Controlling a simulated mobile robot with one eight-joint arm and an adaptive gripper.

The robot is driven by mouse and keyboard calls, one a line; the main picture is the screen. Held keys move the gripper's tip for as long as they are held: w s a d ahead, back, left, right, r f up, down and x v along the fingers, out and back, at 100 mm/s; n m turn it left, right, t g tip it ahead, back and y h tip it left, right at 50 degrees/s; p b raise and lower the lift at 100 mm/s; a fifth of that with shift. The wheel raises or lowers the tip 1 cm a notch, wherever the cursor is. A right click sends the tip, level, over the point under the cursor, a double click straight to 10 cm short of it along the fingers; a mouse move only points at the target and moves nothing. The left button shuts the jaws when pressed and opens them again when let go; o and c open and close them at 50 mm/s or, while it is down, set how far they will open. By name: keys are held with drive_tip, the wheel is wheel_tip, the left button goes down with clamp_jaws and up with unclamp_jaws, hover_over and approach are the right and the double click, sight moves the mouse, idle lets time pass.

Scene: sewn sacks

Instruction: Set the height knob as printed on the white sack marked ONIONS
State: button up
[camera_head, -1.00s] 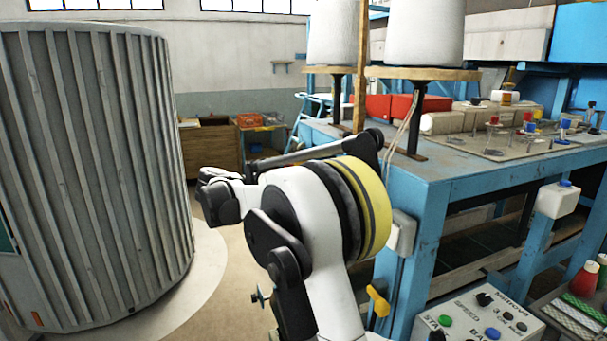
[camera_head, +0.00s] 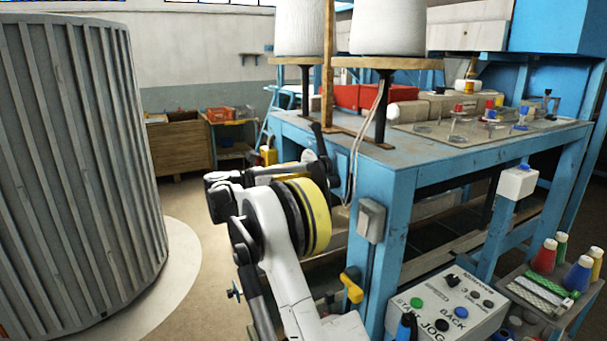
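I see no white sack marked ONIONS in this view. A sloped grey control panel (camera_head: 447,306) stands at the bottom right, with knobs and coloured buttons; START, JOG and BACK are readable on it. I cannot make out a height label. A black knob (camera_head: 452,281) sits near its top edge. My folded arm (camera_head: 275,240) is in the lower middle, left of the panel. I cannot pick out its fingertips or tell whether the gripper is open.
A blue steel table (camera_head: 400,183) carries thread cones (camera_head: 388,28) and small parts. A ribbed grey drum (camera_head: 80,170) stands at left. A shelf at lower right holds bottles (camera_head: 578,272). Bare floor (camera_head: 190,225) lies between drum and table. A wooden cabinet (camera_head: 177,147) is at the back.

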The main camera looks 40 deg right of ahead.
drive_tip(key=shift+s+d, duration=0.1)
drive_tip(key=shift+d, duration=0.4)
drive_tip(key=shift+c, duration=0.5)
drive_tip(key=c, duration=1.1)
